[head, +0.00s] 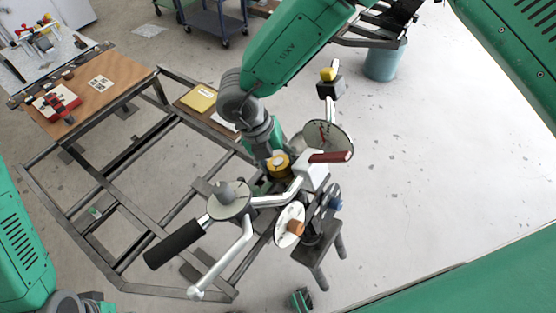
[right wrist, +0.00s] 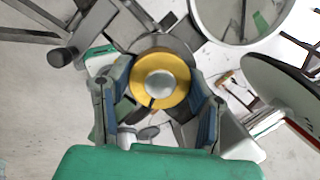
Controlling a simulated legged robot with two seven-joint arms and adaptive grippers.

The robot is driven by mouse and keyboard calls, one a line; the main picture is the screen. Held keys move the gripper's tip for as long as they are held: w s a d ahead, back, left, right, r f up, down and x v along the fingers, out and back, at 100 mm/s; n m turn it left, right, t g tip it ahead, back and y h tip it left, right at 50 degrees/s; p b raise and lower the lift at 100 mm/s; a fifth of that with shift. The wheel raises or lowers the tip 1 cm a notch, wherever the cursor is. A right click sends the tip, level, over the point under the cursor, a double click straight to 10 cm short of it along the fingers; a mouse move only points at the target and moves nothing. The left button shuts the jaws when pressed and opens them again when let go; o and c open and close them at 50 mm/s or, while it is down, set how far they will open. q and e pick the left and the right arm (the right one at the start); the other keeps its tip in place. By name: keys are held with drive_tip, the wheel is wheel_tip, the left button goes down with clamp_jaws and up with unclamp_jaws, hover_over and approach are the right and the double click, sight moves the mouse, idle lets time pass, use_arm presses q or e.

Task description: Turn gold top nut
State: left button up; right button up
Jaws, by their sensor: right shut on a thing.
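The gold top nut (head: 279,166) is a round yellow ring near the top of the steering assembly, around the middle of the head view. In the head view, my right gripper (head: 275,160) comes down from above and partly hides the nut. My left arm shows at the lower left edge; its gripper is not visible.
Handlebars with a black grip (head: 175,243), a red lever (head: 329,157) and round mirrors (head: 328,142) surround the nut closely. A metal frame (head: 115,262) lies to the left. A wooden workbench (head: 118,72) stands upper left and a teal bin (head: 385,60) upper right. The right floor is clear.

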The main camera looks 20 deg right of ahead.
drive_tip(key=shift+f+m, duration=0.1)
drive_tip(key=shift+m, duration=0.5)
drive_tip(key=shift+s, duration=0.1)
drive_tip(key=o, duration=1.2)
drive_tip(key=shift+c, duration=0.2)
drive_tip(key=shift+a, duration=0.1)
drive_tip(key=v, duration=1.2)
drive_tip(key=shift+w+a, duration=0.15)
drive_tip(key=shift+w, duration=0.15)
drive_tip(key=shift+f, duration=0.1)
